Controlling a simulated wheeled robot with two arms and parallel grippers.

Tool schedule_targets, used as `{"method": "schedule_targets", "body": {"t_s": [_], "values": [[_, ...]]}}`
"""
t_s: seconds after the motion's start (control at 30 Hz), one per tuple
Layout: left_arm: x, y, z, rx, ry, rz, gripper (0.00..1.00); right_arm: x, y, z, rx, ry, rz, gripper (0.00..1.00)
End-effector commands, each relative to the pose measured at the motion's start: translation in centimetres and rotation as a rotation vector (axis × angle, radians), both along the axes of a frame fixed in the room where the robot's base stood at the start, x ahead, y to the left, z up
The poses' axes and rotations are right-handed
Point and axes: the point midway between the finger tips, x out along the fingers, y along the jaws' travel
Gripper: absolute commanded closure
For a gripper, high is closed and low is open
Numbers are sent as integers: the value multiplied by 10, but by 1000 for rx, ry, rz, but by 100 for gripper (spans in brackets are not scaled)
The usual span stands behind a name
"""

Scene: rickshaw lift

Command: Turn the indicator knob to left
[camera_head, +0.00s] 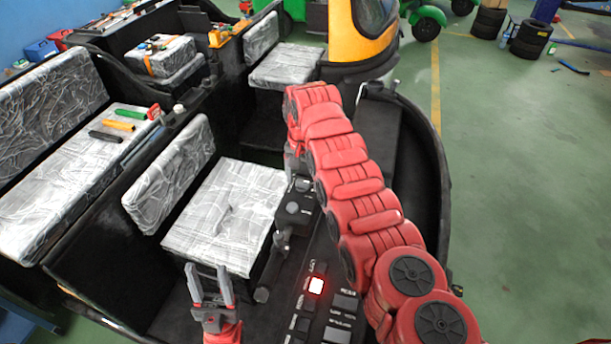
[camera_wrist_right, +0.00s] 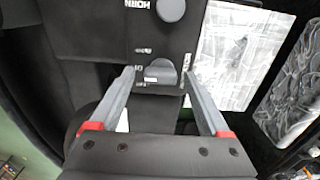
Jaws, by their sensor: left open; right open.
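The indicator knob (camera_wrist_right: 160,72) is a small grey rounded knob on a black control panel (camera_wrist_right: 95,55), with small white markings around it. In the head view the knob (camera_head: 303,185) shows near the far end of the panel. My right gripper (camera_wrist_right: 159,82) is open, with one fingertip on each side of the knob; I cannot tell whether they touch it. In the head view it is largely hidden by my red right arm. My left gripper (camera_head: 209,286) is open and empty, pointing up in front of the grey seat.
A round horn button (camera_wrist_right: 171,9) is beside the knob. A plastic-wrapped seat (camera_head: 228,215) is left of the panel. A switch panel with a lit button (camera_head: 316,285) lies nearer. Tools such as a green-handled screwdriver (camera_head: 130,114) lie on the left bench.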

Motion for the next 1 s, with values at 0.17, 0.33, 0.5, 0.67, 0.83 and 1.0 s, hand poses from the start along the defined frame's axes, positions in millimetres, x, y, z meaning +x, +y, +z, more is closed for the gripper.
{"method": "schedule_targets", "body": {"t_s": [0.17,0.33,0.5,0.67,0.83,1.0], "values": [[0,0,0,0,0,0,50,0,0,0,0,-1,0,20],[0,0,0,0,0,0,50,0,0,0,1,-1,1,45],[0,0,0,0,0,0,50,0,0,0,1,-1,1,76],[0,0,0,0,0,0,50,0,0,0,1,-1,1,100],[0,0,-4,0,0,0,50,1,0,-1,0,-2,9,100],[0,0,-21,0,0,0,50,2,0,-5,1,-6,59,100]]}}
